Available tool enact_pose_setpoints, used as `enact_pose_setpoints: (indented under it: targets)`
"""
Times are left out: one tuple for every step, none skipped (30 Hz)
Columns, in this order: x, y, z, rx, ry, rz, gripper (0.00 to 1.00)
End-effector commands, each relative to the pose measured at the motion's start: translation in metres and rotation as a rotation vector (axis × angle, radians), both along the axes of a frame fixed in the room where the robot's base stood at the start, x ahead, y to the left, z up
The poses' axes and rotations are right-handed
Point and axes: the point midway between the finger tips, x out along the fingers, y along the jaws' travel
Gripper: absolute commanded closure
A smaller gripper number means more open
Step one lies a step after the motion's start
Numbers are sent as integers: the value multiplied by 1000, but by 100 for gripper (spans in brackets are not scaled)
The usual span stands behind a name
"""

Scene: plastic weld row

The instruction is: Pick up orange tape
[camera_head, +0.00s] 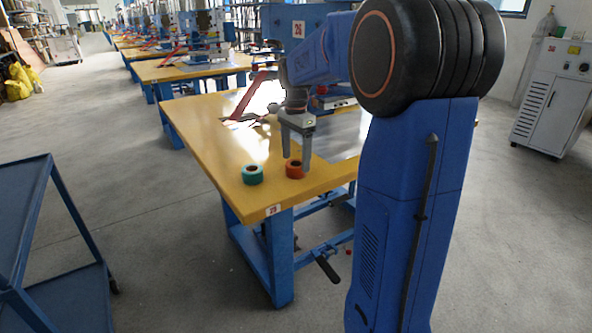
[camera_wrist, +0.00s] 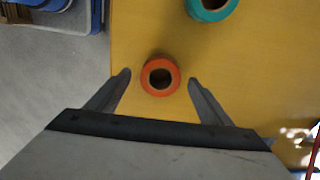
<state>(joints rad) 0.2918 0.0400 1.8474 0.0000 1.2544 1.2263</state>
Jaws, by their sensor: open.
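The orange tape (camera_head: 294,170) is a small roll lying flat on the yellow table near its front edge. In the wrist view the orange tape (camera_wrist: 147,87) lies ahead of and between the two fingertips, with clear space on both sides. My gripper (camera_head: 296,163) is open and points down, just above or beside the orange tape; the exact height gap is hard to tell. The wrist view also shows my gripper (camera_wrist: 159,79) with its fingers spread wide and nothing between them touching. The tape's top and dark centre hole are visible.
A teal tape roll (camera_head: 253,174) lies left of the orange one, also seen in the wrist view (camera_wrist: 211,8). The yellow table (camera_head: 225,170) ends close in front of the rolls. A blue cart (camera_head: 60,300) stands at left. Red and metal machine parts sit farther back.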

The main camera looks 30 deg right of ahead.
Motion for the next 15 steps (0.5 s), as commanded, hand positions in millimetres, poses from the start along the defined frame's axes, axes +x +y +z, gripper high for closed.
enact_pose_setpoints:
  targets:
    - [0,-1,-8,1,2,0,26]
    - [1,-2,-12,1,2,0,26]
    - [1,-1,-17,1,1,0,26]
    - [1,-1,-20,1,1,0,26]
    - [1,-1,-23,1,1,0,26]
    - [1,-1,-26,1,1,0,26]
    - [1,-1,-28,0,0,0,26]
    - [1,-1,-29,0,-1,0,26]
    - [1,-1,-31,0,-1,0,26]
    - [1,-1,-31,0,-1,0,26]
    - [1,-1,-31,0,-1,0,26]
    - [1,-1,-31,0,-2,0,26]
    - [1,-1,-31,0,-2,0,26]
    - [1,-1,-31,0,-1,0,26]
    - [1,-1,-31,0,-1,0,26]
